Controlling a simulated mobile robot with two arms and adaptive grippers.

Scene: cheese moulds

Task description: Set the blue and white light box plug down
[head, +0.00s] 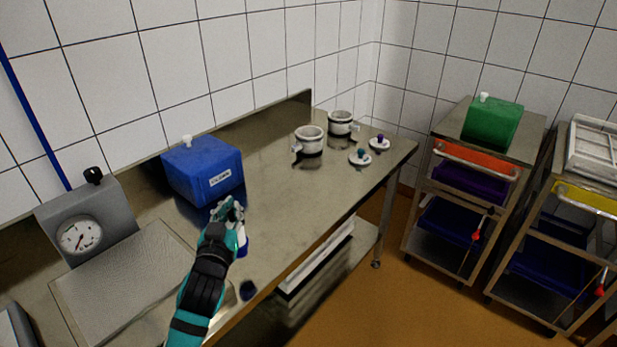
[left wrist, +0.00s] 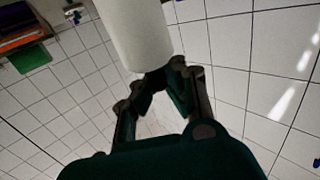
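My left gripper (head: 228,210) is over the steel table (head: 290,215), in front of the blue box. It is shut on the blue and white plug (head: 242,243), which shows only partly beside the fingers, white above and blue below. In the left wrist view a white cylindrical part of the plug (left wrist: 138,35) lies at the fingertips (left wrist: 160,80). The blue box (head: 205,172) has a white label and a white knob on top. Whether the plug touches the table I cannot tell. My right gripper is not in view.
A dial scale (head: 82,234) stands at the left with its plate (head: 125,285). Two white moulds (head: 309,140) and two small lids (head: 360,157) are at the table's far end. A cart with a green box (head: 492,122) stands right. The table's middle is clear.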

